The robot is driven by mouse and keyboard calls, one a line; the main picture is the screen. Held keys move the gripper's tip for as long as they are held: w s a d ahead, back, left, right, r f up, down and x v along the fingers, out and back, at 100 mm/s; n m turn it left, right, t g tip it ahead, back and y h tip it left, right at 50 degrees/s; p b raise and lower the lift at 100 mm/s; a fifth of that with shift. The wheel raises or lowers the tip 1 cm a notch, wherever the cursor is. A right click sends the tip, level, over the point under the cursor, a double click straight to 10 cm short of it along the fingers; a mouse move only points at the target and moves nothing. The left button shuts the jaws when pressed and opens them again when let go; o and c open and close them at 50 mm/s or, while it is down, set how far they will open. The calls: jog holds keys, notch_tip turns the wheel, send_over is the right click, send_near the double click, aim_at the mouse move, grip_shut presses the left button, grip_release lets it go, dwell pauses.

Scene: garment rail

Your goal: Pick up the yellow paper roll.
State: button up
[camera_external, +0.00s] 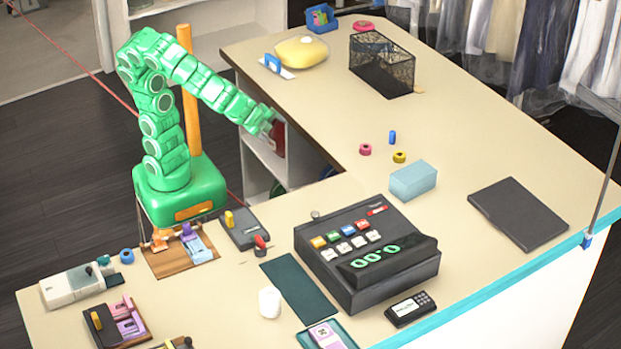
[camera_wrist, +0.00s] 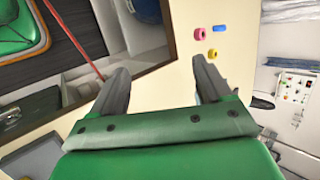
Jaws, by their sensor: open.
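The yellow paper roll (camera_external: 400,157) is a small ring lying on the cream counter (camera_external: 455,145), in front of a pink roll (camera_external: 365,149) and a blue cylinder (camera_external: 392,137). In the wrist view the yellow roll (camera_wrist: 212,53) shows beyond the right fingertip, below the pink roll (camera_wrist: 199,33) and the blue cylinder (camera_wrist: 219,28). My gripper (camera_external: 272,122) is to the left of the rolls in the external view, near the counter's inner edge. In the wrist view my gripper (camera_wrist: 160,67) has its fingers wide apart with nothing between them.
A cash register (camera_external: 366,250) stands in front. A black mesh basket (camera_external: 382,65) is farther back. Open shelving (camera_external: 266,160) lies below the inner edge.

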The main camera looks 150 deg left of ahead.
aim_at(396, 156)
jog(key=w+a+r+m+y, duration=0.1)
jog(key=w+a+m+y, duration=0.25)
jog(key=a, duration=0.85)
jog(key=w+a+r+m+y, duration=0.1)
jog(key=w+a+m+y, duration=0.25)
jog(key=a, duration=0.75)
jog(key=w+a+f+m+t, duration=0.1)
jog(key=a+f+m, duration=0.3)
jog(key=f, duration=0.2)
jog(key=w+a+f+m+h, duration=0.1)
jog(key=a+f+m, duration=0.2)
jog(key=f, duration=0.4)
jog(key=w+a+f+m+t, duration=0.1)
jog(key=w+a+f+m, duration=0.1)
jog(key=a+f+m, duration=0.2)
jog(key=shift+a+f+m+t+h, duration=0.2)
jog(key=shift+a+f, duration=0.35)
jog(key=shift+f, duration=0.3)
jog(key=shift+a+f+m+t+h, duration=0.1)
jog(key=shift+a+f+h, duration=0.1)
jog(key=shift+a+f, duration=1)
jog(key=shift+a, duration=0.15)
jog(key=shift+w+a+f, duration=0.1)
jog(key=shift+a, duration=0.9)
jog(key=shift+w+a+f, duration=0.1)
jog(key=shift+a, duration=0.9)
jog(key=shift+x, duration=0.95)
jog(key=c, duration=1.1)
